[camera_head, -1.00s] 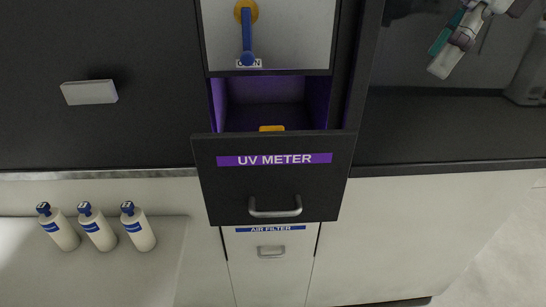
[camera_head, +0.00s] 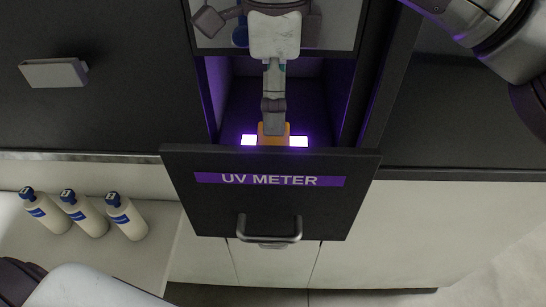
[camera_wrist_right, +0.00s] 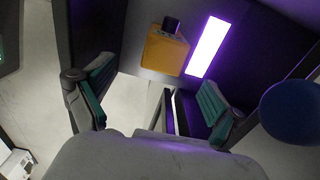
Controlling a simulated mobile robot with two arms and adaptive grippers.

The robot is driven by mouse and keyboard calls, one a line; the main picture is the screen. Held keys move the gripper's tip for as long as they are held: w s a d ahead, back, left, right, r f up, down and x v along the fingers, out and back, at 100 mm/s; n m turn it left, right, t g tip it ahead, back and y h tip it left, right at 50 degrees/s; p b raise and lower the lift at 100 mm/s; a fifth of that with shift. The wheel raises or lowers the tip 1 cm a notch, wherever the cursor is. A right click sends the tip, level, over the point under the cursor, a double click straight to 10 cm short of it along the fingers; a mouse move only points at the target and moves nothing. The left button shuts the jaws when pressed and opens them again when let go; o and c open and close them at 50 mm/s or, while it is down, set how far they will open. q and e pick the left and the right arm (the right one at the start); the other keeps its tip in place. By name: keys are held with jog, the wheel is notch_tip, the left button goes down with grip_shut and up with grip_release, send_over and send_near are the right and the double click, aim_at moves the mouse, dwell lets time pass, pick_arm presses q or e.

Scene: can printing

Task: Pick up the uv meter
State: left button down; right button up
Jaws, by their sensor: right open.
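The uv meter, a small orange block (camera_head: 273,133), is in the open drawer labelled UV METER (camera_head: 270,205), which has purple inner walls. In the right wrist view the uv meter (camera_wrist_right: 166,50) shows a dark knob on one end and lies ahead of the fingers. My right gripper (camera_head: 273,112) reaches down over the drawer and partly hides the uv meter in the head view. In the right wrist view its two teal-padded fingers (camera_wrist_right: 155,80) are spread apart with nothing between them. My left gripper is out of view.
Glowing white-violet lights (camera_head: 299,141) flank the uv meter; one strip (camera_wrist_right: 207,47) shows in the right wrist view. A blue rounded part (camera_wrist_right: 290,110) is close to the right finger. Three white bottles (camera_head: 83,213) stand at left. A cabinet handle (camera_head: 54,73) sticks out upper left.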

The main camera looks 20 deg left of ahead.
aim_at(273, 137)
jog(key=shift+w+f, duration=0.25)
jog(key=shift+f, duration=0.25)
jog(key=shift+w+f, duration=0.2)
jog(key=shift+f, duration=0.3)
jog(key=shift+s+f+p, duration=0.15)
jog(key=shift+f+p, duration=0.35)
jog(key=shift+f, duration=0.1)
jog(key=f, duration=0.1)
jog(key=f+p, duration=0.1)
jog(key=f, duration=0.1)
jog(key=shift+a+f, duration=0.25)
jog(key=shift+f, duration=0.25)
jog(key=c, duration=1.7)
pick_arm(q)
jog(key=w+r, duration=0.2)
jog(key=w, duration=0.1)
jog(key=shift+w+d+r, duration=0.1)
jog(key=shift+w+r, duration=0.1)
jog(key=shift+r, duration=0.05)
pick_arm(e)
grip_shut()
jog(key=shift+r, duration=0.1)
